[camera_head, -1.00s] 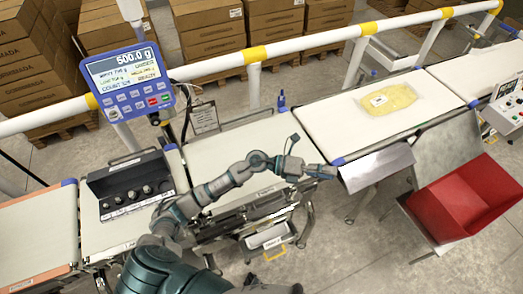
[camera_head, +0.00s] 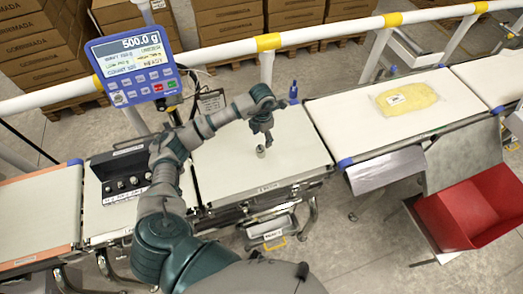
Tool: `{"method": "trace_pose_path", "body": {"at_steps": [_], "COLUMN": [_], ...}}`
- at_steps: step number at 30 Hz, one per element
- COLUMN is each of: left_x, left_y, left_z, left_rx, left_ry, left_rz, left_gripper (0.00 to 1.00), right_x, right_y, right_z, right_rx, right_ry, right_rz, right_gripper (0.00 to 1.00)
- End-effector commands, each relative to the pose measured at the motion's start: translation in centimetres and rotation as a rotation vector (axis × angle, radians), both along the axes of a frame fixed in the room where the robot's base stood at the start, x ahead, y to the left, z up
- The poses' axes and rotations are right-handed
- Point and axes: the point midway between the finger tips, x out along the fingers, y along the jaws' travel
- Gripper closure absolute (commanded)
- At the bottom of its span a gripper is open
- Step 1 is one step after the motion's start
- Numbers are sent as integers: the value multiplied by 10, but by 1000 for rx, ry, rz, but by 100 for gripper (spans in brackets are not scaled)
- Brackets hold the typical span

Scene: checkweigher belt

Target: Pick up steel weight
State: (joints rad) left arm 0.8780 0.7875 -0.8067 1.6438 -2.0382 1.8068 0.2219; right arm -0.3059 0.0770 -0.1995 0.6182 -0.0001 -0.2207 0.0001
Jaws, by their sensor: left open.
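A small steel weight (camera_head: 261,152) stands upright on the white weighing belt (camera_head: 225,160), near its middle. My left gripper (camera_head: 266,138) points down right above the weight, its fingers close to the weight's top. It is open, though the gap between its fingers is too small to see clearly. I cannot tell whether the fingers touch the weight. The blue scale display (camera_head: 133,68) reads 500.0 g. My right gripper is not in view.
A black case (camera_head: 121,190) with several small weights stands on the belt to the left, partly behind my arm. A yellow bag (camera_head: 406,98) lies on the right belt. A red bin (camera_head: 470,208) stands at right. A white rail (camera_head: 215,69) runs behind the belts.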

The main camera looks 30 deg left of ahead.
Motion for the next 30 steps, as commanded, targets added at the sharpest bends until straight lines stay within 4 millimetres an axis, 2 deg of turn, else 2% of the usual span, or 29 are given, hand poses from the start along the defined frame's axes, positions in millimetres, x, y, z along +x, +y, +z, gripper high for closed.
{"method": "trace_pose_path", "body": {"at_steps": [3,11,18,22,28,29,30], "left_x": [-1,-2,-7,-7,-7,-7,-7], "left_y": [0,0,-1,-1,0,0,1], "left_z": [-23,-45,-81,-91,-92,-92,-92], "left_rx": [-2,-2,-2,-1,-3,-3,-3], "left_ry": [3,1,2,-1,-1,-1,-1], "left_rz": [0,-1,-1,-1,-1,-1,-1], "left_gripper": [32,32,32,32,32,37,47], "right_x": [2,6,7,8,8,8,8], "right_y": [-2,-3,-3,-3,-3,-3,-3], "right_z": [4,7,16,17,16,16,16], "right_rx": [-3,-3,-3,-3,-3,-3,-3], "right_ry": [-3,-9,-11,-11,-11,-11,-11], "right_rz": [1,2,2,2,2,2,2], "right_gripper": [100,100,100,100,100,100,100]}}
